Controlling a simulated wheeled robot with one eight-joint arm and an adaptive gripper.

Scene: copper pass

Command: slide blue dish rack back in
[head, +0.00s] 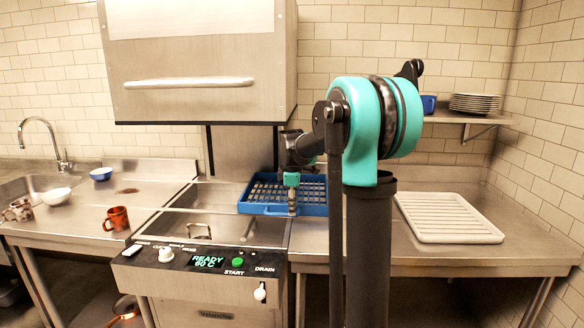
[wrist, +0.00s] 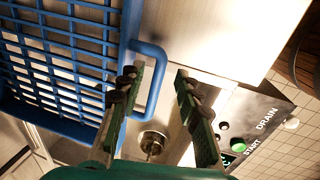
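The blue dish rack (head: 262,209) sits partly at the right side of the dishwasher's wash bay and partly over the right counter; its back is partly hidden by my arm. The blue rack also fills the upper left of the wrist view (wrist: 62,62), with a loop handle (wrist: 158,75) on its edge. My gripper (head: 292,210) points down at the rack's front edge. In the wrist view my gripper (wrist: 156,76) is open, one finger at the inside of the handle loop and the other outside it, with a visible gap to the bar.
The dishwasher hood (head: 190,60) is raised. The control panel (head: 205,262) reads READY 60 C. A white rack (head: 448,218) lies on the right counter.

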